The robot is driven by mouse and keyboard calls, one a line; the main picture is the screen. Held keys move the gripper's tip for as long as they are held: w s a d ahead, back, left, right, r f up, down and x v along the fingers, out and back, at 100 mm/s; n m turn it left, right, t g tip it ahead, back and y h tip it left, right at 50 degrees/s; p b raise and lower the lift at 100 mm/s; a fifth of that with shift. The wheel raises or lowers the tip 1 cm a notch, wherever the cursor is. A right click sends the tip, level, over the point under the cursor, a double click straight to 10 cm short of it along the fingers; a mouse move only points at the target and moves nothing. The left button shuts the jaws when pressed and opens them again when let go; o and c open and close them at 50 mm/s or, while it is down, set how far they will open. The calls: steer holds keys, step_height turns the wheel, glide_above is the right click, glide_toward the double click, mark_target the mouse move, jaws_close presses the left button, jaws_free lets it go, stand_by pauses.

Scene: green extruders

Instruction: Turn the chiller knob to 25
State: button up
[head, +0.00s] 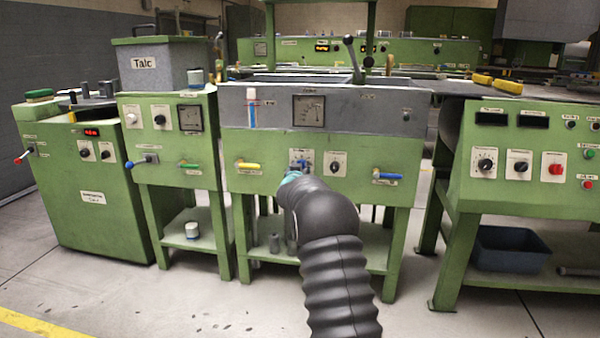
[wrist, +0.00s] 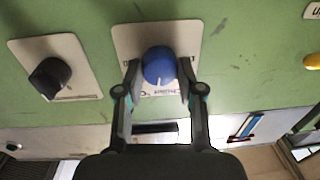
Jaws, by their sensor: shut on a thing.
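The chiller knob (wrist: 158,62) is a blue round knob on a cream plate (wrist: 125,38), fixed to a green panel. A white mark shows on its face, and the lettering on the plate is partly covered, so I cannot read the setting. My gripper (wrist: 159,70) has one finger on each side of the knob and is shut on it. In the head view, my gripper (head: 291,178) is in front of the middle machine's panel, and the plate (head: 300,152) shows just above it, with the knob largely hidden.
A black knob (wrist: 50,77) on its own plate sits beside the blue knob; it also shows in the head view (head: 335,166). A yellow-handled valve (head: 247,166) and a blue-handled valve (head: 387,176) stick out on either side. A grey trough (head: 390,112) is above.

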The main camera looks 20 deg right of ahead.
steer(key=shift+m+b, duration=1.75)
steer(key=shift+m, duration=1.55)
steer(key=o, duration=1.1)
steer(key=shift+o, duration=0.2)
steer(key=v, duration=1.2)
steer(key=shift+f, duration=0.2)
